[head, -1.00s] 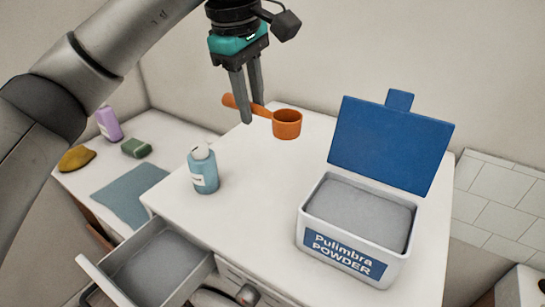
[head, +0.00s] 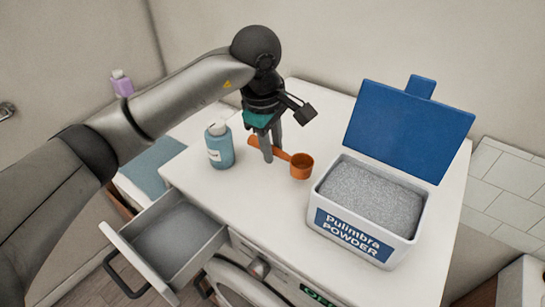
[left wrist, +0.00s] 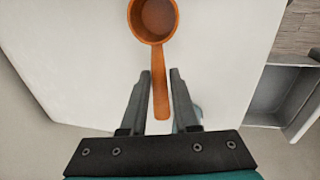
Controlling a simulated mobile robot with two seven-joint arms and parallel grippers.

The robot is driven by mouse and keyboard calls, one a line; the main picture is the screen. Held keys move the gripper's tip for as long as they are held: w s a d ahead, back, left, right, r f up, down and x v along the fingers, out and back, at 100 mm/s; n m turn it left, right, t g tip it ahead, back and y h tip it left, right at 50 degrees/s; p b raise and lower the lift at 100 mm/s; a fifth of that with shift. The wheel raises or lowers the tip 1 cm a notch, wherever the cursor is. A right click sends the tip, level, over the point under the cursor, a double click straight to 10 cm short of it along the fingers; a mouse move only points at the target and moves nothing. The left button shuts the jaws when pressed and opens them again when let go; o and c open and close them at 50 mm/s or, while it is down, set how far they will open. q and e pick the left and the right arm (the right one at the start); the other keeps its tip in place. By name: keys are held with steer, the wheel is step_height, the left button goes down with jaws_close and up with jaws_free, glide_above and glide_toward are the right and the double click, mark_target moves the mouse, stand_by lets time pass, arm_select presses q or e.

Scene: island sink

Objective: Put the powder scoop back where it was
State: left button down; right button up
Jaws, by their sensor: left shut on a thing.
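The orange powder scoop (head: 301,167) has a round cup and a straight handle. My left gripper (head: 272,152) is shut on its handle, fingers pointing down, with the cup sticking out to the right. In the left wrist view the scoop (left wrist: 153,22) shows from above, its cup looking empty and its handle between the fingertips (left wrist: 160,85). The scoop is low over the white top (head: 255,195); I cannot tell whether it touches. The white Pulimbra powder box (head: 398,240) stands to its right, blue lid (head: 408,130) raised, full of grey powder (head: 370,195). My right gripper is not in view.
A blue bottle (head: 220,147) stands left of the scoop. An open, empty-looking drawer (head: 175,240) juts out at the front left. A purple bottle (head: 122,84) stands farther left. The white top is clear between the scoop and the front edge.

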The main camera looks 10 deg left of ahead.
mark_target(273, 173)
arm_select(q)
steer(key=x, duration=0.3)
steer(key=shift+s+a+f+p, duration=0.1)
steer(key=shift+s+f+p, duration=0.2)
steer(key=shift+f, duration=0.25)
steer(key=shift+f, duration=0.1)
steer(key=c, duration=0.7)
jaws_free()
steer(key=shift+o, duration=0.2)
steer(key=d+b+v, duration=0.1)
steer(key=b+v, duration=0.1)
steer(key=v, duration=1)
steer(key=shift+a, duration=0.5)
